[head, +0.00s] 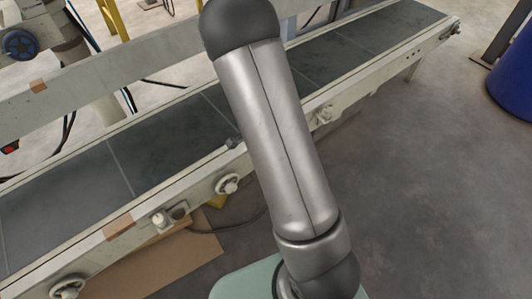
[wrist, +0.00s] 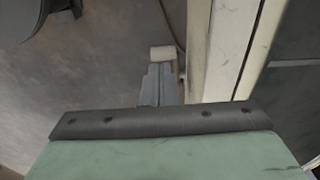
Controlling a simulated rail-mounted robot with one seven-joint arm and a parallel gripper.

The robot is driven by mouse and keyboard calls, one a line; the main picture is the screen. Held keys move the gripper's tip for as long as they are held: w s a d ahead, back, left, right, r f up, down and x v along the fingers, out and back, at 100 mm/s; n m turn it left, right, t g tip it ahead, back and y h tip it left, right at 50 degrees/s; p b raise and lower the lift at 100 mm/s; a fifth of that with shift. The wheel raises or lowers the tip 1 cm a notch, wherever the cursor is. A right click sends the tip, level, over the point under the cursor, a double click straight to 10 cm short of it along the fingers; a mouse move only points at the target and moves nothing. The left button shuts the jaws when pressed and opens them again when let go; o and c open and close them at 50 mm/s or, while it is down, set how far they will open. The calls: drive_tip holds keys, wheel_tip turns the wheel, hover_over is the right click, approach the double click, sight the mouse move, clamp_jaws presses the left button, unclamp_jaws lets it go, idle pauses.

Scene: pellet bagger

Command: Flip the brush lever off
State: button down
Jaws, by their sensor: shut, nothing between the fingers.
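I cannot pick out a brush lever for certain in either view. In the head view, a bracket with a pale rounded knob (head: 160,218) sits on the near side rail of the conveyor (head: 62,234). A small dark grey fitting (head: 233,142) stands at the belt edge, just left of my arm. My arm crosses the middle of the head view and hides part of the conveyor. The wrist view shows the conveyor's pale frame (wrist: 222,50) and dark belt at the right.
Pale round handwheels (head: 228,184) stick out along the conveyor's near side. Brown cardboard (head: 165,265) lies on the floor below. A blue drum (head: 512,85) stands at the right. Grey floor right of my arm is clear. In the wrist view, a pale block (wrist: 163,52) tops a grey bar.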

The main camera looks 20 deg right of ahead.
drive_tip(key=a+r, duration=0.1)
drive_tip(key=a+r+p, duration=0.1)
drive_tip(key=r, duration=0.1)
drive_tip(key=s+a+r, duration=0.1)
drive_tip(key=shift+r, duration=0.35)
drive_tip(key=s+a+r+n+p, duration=0.1)
drive_tip(key=s+r+n+p, duration=0.4)
drive_tip(key=r, duration=0.9)
drive_tip(key=s+a+r+n+p, duration=0.2)
drive_tip(key=s+r+n+p, duration=0.3)
drive_tip(key=r+p, duration=0.7)
drive_tip(key=s+a+r+n+y+p, duration=0.1)
drive_tip(key=s+r+n+p, duration=0.4)
drive_tip(key=r, duration=1.3)
drive_tip(key=s+p, duration=0.3)
drive_tip(key=s, duration=0.1)
drive_tip(key=shift+a+r, duration=0.25)
